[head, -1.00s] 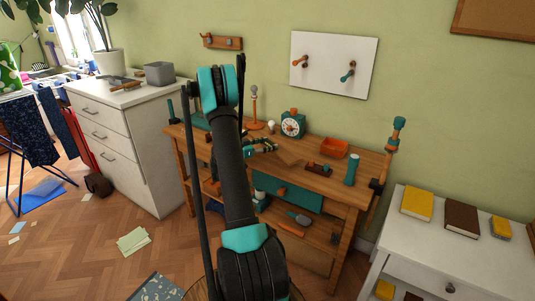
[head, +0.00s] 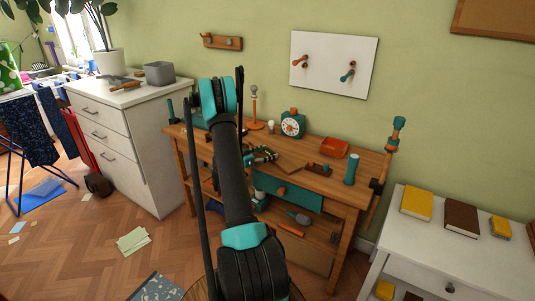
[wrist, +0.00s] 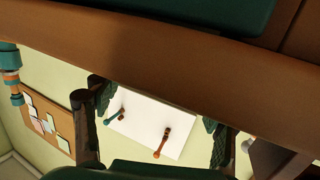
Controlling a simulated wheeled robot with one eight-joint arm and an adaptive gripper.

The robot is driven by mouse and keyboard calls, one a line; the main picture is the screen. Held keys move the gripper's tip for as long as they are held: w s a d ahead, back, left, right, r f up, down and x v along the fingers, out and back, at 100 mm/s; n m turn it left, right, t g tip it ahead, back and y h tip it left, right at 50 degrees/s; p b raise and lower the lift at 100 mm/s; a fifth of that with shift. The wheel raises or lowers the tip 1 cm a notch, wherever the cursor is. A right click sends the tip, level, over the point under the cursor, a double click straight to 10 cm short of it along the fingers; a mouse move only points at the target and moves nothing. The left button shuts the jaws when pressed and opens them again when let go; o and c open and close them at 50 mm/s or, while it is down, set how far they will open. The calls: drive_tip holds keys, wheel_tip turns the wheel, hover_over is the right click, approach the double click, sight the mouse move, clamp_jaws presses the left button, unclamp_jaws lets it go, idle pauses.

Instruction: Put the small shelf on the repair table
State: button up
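The repair table (head: 352,190) is a wooden workbench with a teal drawer, against the green wall. My gripper (head: 272,153) shows small beyond my arm, in front of or over its top. A flat brown piece (head: 291,167) lies by the fingertips; I cannot tell whether it is the small shelf or part of the bench. In the wrist view my gripper (wrist: 155,105) has its pads wide apart, with nothing seen between them. A broad brown wooden band (wrist: 150,60) crosses close to the fingertips and runs past both fingers. I cannot identify the small shelf for certain.
On the bench stand a teal clock (head: 292,124), an orange tray (head: 333,149) and a teal cylinder (head: 350,169). A white drawer unit (head: 135,140) is left, and a white cabinet with books (head: 475,255) right. A white peg board (head: 333,64) hangs behind.

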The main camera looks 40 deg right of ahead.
drive_tip(key=shift+o, duration=0.4)
drive_tip(key=shift+r, duration=0.1)
drive_tip(key=s+a+r+n+t+y, duration=0.1)
drive_tip(key=s+a+r+n+y, duration=0.1)
drive_tip(key=a, duration=0.7)
drive_tip(key=s+a+r+n+t+y, duration=0.1)
drive_tip(key=s+a+r+n+y, duration=0.15)
drive_tip(key=a, duration=0.55)
drive_tip(key=s+a+n+t+y, duration=0.2)
drive_tip(key=s+a+n+y, duration=1)
drive_tip(key=s+a, duration=1.1)
drive_tip(key=a+n, duration=0.1)
drive_tip(key=a, duration=0.2)
drive_tip(key=shift+s+a+f, duration=0.2)
drive_tip(key=shift+s+f, duration=0.15)
drive_tip(key=shift+s, duration=0.05)
drive_tip(key=shift+n, duration=0.25)
